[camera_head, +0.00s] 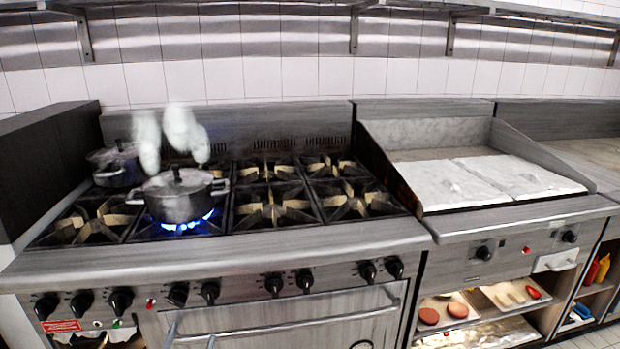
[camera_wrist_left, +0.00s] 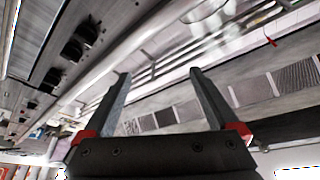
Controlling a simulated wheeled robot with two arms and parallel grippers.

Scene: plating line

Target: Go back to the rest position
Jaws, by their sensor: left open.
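My left gripper (camera_wrist_left: 158,73) shows in the left wrist view, with its two dark fingers apart and nothing between them. The fingers carry red parts at their bases. In this view it is in the air, with a tilted, partly blurred background of dark knobs and metal surfaces. I cannot clearly make out either gripper in the head view. My right gripper is in neither view.
A lidded pot (camera_head: 180,203) stands over a blue flame on the stove (camera_head: 240,243); another pot (camera_head: 115,168) stands behind it. Pale steam-like shapes hang above. A griddle (camera_head: 470,208) with two whitish slabs is right. Shelves below hold food trays (camera_head: 448,318) and bottles (camera_head: 602,268).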

